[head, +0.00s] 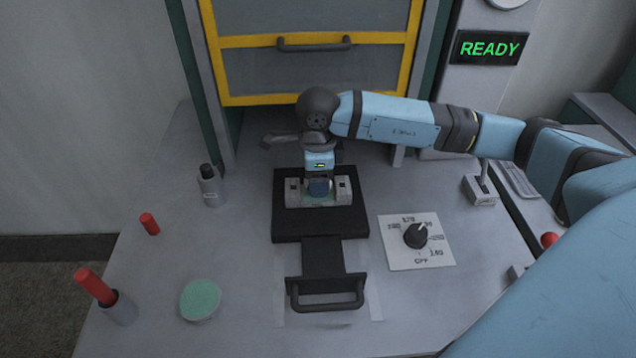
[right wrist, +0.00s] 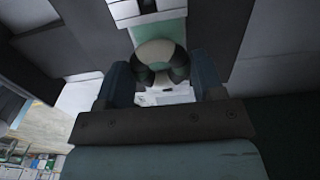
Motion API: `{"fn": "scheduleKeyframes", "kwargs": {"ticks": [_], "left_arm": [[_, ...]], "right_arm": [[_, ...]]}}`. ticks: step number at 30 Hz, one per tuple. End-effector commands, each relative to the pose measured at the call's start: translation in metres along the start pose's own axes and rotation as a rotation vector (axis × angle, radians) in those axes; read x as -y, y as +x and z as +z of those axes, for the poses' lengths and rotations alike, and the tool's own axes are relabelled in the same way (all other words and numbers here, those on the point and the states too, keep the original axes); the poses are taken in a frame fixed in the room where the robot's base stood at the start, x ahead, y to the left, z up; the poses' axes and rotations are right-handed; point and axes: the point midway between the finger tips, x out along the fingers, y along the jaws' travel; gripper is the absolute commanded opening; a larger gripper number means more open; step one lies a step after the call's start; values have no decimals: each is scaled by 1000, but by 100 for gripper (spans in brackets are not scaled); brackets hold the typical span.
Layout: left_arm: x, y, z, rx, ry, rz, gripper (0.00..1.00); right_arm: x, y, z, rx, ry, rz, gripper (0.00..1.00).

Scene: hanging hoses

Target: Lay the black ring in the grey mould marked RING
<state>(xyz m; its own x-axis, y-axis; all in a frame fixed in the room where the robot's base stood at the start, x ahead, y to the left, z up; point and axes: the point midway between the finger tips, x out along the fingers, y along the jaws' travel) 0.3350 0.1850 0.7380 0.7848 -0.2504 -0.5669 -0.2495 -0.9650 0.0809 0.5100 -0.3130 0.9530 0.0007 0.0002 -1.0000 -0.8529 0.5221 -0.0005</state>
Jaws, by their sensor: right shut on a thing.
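My right gripper (head: 319,187) points down over the grey mould (head: 343,190) on the black sliding tray (head: 290,226). In the right wrist view its two fingers (right wrist: 158,82) are shut on a round, dark-edged thing (right wrist: 179,66) with a pale middle, which looks like the black ring. In the head view the gripper hides the held thing and the middle of the mould. I cannot tell whether the ring touches the mould. No RING lettering is readable. My left gripper is not in view.
The tray has a front handle (head: 327,305). A dial plate (head: 417,242) and a lever (head: 482,187) are at right. A green-topped round pad (head: 200,299), red-capped cylinders (head: 96,286) and a grey bottle (head: 210,186) are at left. A yellow-framed door (head: 318,41) stands behind.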

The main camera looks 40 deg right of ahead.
Motion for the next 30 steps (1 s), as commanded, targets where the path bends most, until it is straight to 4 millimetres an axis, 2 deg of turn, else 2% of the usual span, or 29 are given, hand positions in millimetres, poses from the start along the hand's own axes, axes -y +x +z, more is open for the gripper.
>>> {"fn": "scheduleKeyframes", "kwargs": {"ticks": [1,4,15,16,19,26,30], "left_arm": [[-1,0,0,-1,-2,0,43],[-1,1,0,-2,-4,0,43],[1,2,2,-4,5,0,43],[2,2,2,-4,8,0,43],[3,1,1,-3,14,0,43],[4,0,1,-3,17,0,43],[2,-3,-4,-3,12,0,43]], "right_arm": [[0,10,0,-2,0,3,39],[0,21,0,0,0,1,39],[0,27,0,0,0,0,39],[0,27,0,0,0,0,64],[0,25,0,0,0,0,87],[0,25,0,0,0,0,87],[0,19,0,0,0,0,87]]}}
